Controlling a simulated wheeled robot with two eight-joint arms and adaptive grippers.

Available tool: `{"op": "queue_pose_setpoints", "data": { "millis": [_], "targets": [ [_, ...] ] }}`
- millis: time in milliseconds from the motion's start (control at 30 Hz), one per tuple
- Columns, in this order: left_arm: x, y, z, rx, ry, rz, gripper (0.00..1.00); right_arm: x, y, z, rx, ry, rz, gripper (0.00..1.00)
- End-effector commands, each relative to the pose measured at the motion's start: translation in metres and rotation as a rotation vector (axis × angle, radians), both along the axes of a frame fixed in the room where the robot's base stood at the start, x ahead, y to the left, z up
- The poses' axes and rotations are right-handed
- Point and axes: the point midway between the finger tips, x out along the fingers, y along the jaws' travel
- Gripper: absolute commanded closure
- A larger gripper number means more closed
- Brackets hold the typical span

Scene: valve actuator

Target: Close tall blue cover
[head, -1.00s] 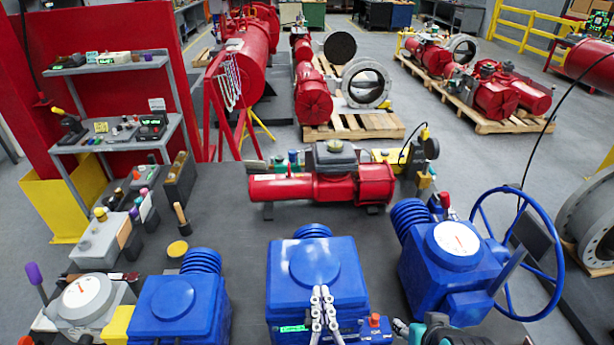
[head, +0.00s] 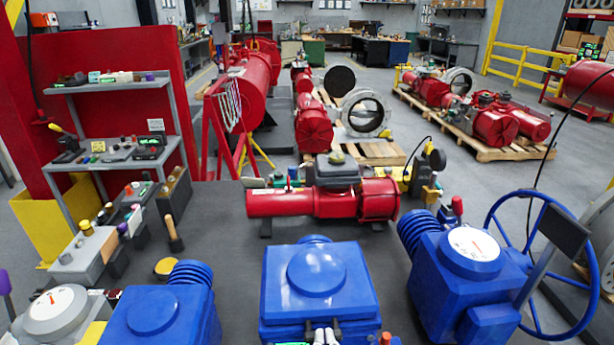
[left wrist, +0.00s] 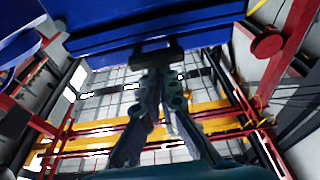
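A tall blue housing with a square top and a round raised disc (head: 318,272) stands at the bottom middle of the head view. Its front and lower part are cut off, so I cannot tell how far any cover stands open. My left gripper (head: 326,336) shows only at the bottom edge, in front of this housing, between small dark parts. In the left wrist view my left fingers (left wrist: 163,78) are close together, tips at a dark block (left wrist: 155,60) below a blue panel (left wrist: 160,32). I see no object between them. My right gripper is out of view.
Blue actuators stand left (head: 160,318) and right (head: 460,270); the right one has a large blue handwheel (head: 490,225). A red actuator (head: 325,200) lies behind. Gauges and small boxes crowd the left. The dark tabletop (head: 225,235) has bare patches between.

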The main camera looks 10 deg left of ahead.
Motion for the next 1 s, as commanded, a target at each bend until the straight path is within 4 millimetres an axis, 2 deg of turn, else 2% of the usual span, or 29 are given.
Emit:
{"op": "queue_pose_setpoints", "data": {
  "millis": [33, 633, 767, 1000],
  "targets": [
    [0.001, 0.001, -0.008, -0.005, 0.022, -0.003, 1.0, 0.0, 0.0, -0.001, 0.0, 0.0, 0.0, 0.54],
    [0.0, 0.002, -0.006, -0.004, 0.021, -0.003, 1.0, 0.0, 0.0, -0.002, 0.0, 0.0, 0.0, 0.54],
    [0.0, 0.002, 0.004, -0.004, 0.02, -0.003, 1.0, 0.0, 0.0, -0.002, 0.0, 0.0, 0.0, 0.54],
    [0.0, 0.002, 0.038, -0.003, 0.011, -0.002, 1.0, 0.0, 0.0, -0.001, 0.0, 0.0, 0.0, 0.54]
  ]
}}
